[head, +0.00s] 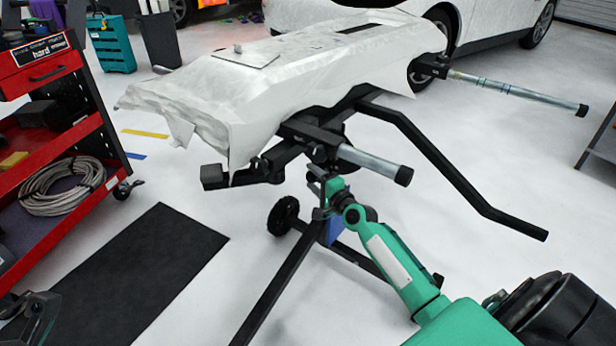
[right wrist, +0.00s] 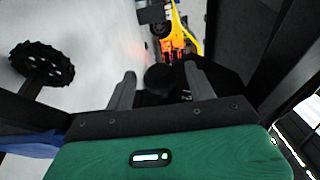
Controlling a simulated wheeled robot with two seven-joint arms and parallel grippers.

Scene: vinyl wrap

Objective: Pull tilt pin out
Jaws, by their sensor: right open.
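The tilt stand (head: 290,255) is a black frame carrying a wrapped white panel (head: 235,95). My right gripper (head: 318,178) is at the stand, below the grey tube with a black end (head: 375,163). In the right wrist view its fingers (right wrist: 160,82) are open, one on each side of a dark round knob (right wrist: 158,78). The knob may be the tilt pin, but the view is too dark to be sure. I cannot tell whether the fingers touch it. In the head view the pin cannot be made out behind the gripper.
A red tool cart (head: 60,165) with a coiled hose stands at the left. A black mat (head: 130,270) lies on the floor. A bent black bar (head: 450,175) reaches out at the right of the stand. A white car (head: 470,25) stands behind.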

